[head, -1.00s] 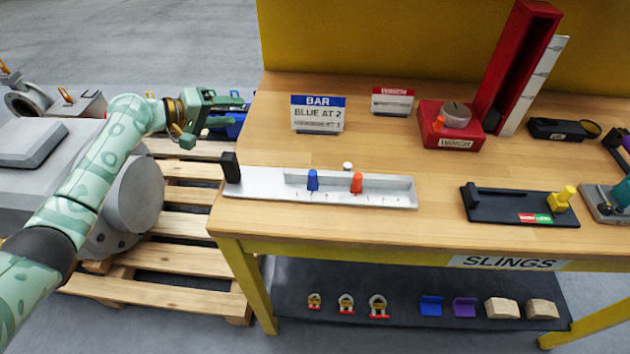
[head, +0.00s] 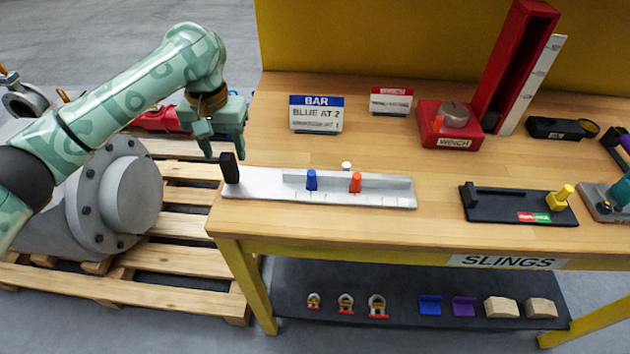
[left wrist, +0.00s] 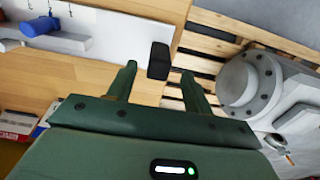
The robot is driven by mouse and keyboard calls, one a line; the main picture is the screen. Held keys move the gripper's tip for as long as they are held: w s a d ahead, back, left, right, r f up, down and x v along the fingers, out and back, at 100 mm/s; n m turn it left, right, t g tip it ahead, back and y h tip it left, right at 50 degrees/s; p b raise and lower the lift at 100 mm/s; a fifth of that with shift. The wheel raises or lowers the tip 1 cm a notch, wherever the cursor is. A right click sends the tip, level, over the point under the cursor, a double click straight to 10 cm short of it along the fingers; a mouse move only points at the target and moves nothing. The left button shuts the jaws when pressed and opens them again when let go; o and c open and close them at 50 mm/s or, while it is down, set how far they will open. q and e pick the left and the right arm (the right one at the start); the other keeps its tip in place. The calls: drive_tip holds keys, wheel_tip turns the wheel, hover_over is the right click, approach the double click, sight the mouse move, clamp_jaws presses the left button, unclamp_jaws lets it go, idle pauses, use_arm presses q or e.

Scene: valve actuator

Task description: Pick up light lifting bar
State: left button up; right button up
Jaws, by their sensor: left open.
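The light lifting bar (head: 255,187) is a pale flat bar lying on the wooden bench near its front left edge. An upright black grip (head: 229,168) stands at its left end. A blue peg (head: 311,180) and an orange peg (head: 355,182) stand on it. My left gripper (head: 226,152) is open and empty, fingers pointing down, just above the black grip. In the left wrist view the black grip (left wrist: 159,61) shows between and beyond the two fingertips, and the bar (left wrist: 75,42) runs to the upper left. My right gripper is not in view.
A BAR sign (head: 317,113) reading "BLUE AT 2" stands behind the bar. A red winch block (head: 450,137) and a black tray with a yellow knob (head: 563,196) are to the right. A grey flanged machine (head: 120,190) sits on a pallet left of the bench.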

sight(230, 168)
use_arm(q)
wheel_tip(230, 168, down, 6)
drive_tip(key=shift+d, duration=0.1)
clamp_jaws()
